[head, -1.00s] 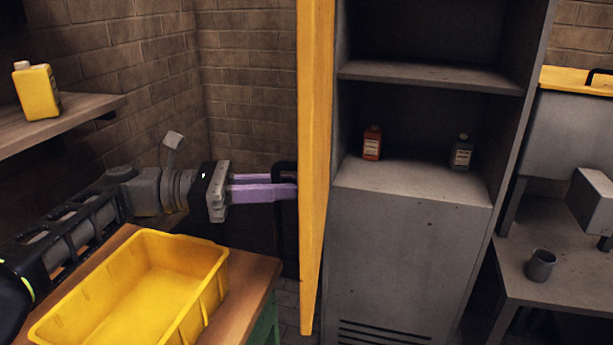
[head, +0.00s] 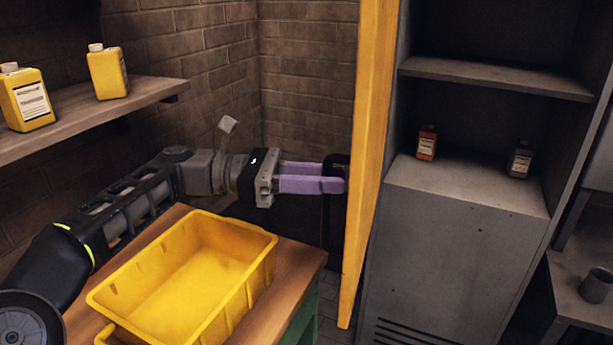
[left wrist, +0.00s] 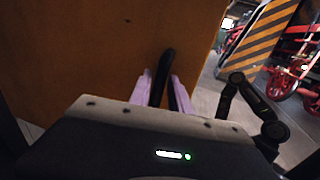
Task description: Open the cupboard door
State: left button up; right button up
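The yellow cupboard door (head: 370,160) stands swung open, seen almost edge-on in the head view. Its plain face (left wrist: 90,50) fills much of the left wrist view. The grey cupboard (head: 450,235) is open to the right of the door. My left gripper (head: 335,180) is at the black door handle (head: 328,225), on the door's left side. In the left wrist view the lilac fingers (left wrist: 162,85) lie on both sides of the black handle (left wrist: 167,62) and appear shut on it. My right gripper does not show.
A yellow crate (head: 110,300) stands on a wooden-topped bench (head: 300,262) below my left arm. Yellow bottles (head: 107,72) stand on a wall shelf (head: 150,92). A red bottle (head: 427,143) and a grey bottle (head: 520,160) stand inside the cupboard. A cup (head: 597,285) is at right.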

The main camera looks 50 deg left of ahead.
pick_arm(q)
jog(key=p+v, duration=0.1)
jog(key=v, duration=0.6)
jog(key=shift+a, duration=0.2)
jog(key=shift+s, duration=0.1)
dwell(0.4)
